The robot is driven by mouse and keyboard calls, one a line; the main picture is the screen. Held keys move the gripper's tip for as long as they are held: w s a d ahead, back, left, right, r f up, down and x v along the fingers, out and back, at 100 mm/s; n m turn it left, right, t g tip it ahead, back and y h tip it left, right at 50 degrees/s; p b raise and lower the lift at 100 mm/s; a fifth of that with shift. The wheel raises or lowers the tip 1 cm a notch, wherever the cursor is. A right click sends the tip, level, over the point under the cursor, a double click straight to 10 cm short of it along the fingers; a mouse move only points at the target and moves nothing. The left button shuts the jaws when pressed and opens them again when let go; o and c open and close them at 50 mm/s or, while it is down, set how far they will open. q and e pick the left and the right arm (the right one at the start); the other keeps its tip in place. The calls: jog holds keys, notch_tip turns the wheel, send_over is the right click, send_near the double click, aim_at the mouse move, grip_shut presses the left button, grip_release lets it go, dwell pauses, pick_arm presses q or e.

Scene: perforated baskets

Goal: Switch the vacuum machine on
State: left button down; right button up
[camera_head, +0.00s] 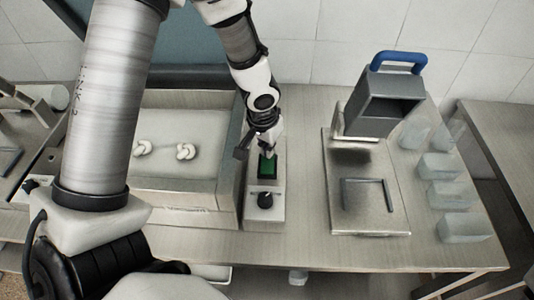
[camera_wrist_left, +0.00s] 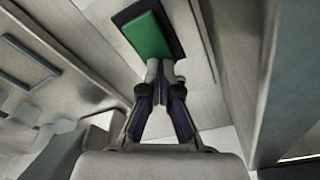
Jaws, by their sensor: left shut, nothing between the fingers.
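The vacuum machine (camera_head: 230,190) is a pale metal box with an open tray, and two white knotted pieces (camera_head: 185,151) lie in it. Its narrow control panel (camera_head: 278,211) on the right has a green switch (camera_head: 268,169) in a black frame and a black knob (camera_head: 265,200) below it. My left gripper (camera_head: 264,150) is shut and empty, pointing down at the switch. In the left wrist view the shut fingertips (camera_wrist_left: 164,66) lie at the edge of the green switch (camera_wrist_left: 148,38). I cannot tell whether they touch it. My right gripper is not in view.
A grey hopper-like device with a blue handle (camera_head: 398,62) stands right of the panel on a metal base plate (camera_head: 345,222). Several clear blocks (camera_head: 442,194) stand along the table's right side. My own arm covers the left of the head view.

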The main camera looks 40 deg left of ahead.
pick_arm(q)
jog(key=shift+f+b, duration=0.35)
jog(key=shift+f, duration=0.05)
jog(key=shift+r, duration=0.15)
notch_tip(320, 180, up, 7)
jog(key=p, duration=0.6)
dwell(0.4)
